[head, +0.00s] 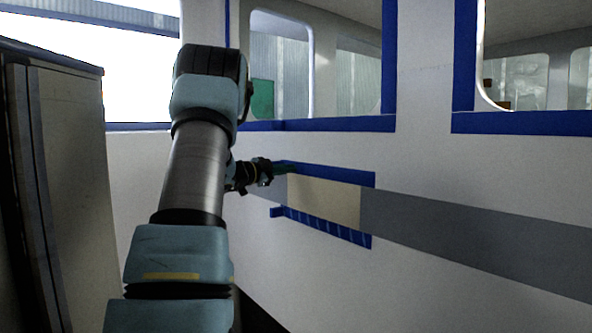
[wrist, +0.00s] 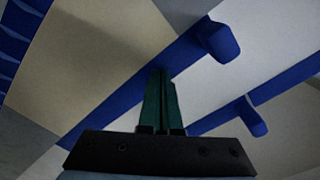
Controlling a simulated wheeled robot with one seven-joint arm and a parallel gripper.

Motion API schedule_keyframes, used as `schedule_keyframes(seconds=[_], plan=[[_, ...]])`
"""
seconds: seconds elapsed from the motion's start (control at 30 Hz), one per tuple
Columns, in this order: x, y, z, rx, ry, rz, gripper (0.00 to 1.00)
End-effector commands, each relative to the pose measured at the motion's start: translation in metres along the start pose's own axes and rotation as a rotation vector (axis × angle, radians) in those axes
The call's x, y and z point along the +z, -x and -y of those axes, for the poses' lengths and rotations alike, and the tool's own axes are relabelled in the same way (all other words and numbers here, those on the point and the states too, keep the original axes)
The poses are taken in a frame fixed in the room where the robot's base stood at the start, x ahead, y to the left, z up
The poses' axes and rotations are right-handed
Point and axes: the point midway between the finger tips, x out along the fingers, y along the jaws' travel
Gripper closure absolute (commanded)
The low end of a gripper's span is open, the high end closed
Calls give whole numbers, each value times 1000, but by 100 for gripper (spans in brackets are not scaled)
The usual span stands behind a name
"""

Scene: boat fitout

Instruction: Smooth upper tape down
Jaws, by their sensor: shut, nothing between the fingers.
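The upper tape (head: 335,175) is a blue strip along the top edge of a cream patch (head: 325,199) on the white wall. In the wrist view the upper tape (wrist: 187,55) runs diagonally, and its end stands out from the wall as a raised tab (wrist: 221,41). My gripper (head: 291,168) is at the left part of this tape. In the wrist view its teal fingers (wrist: 160,72) are together and empty, with the tips over the tape. I cannot tell whether they touch it. The fingers hide part of the strip.
A lower blue tape (head: 325,228) with pale diagonal marks edges the patch below; its left end sticks out. A grey band (head: 470,247) continues to the right. Blue tape (head: 330,125) borders the windows above. A dark cabinet (head: 65,190) stands at the left.

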Motion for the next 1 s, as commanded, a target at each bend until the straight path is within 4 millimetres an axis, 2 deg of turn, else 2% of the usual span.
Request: schedule_keyframes(seconds=[0.27,0.57,1.0], plan=[[-7,-1,-9,1,-1,-1,100],[-24,-3,-26,0,0,-1,100],[-28,-3,-28,0,0,-1,100]])
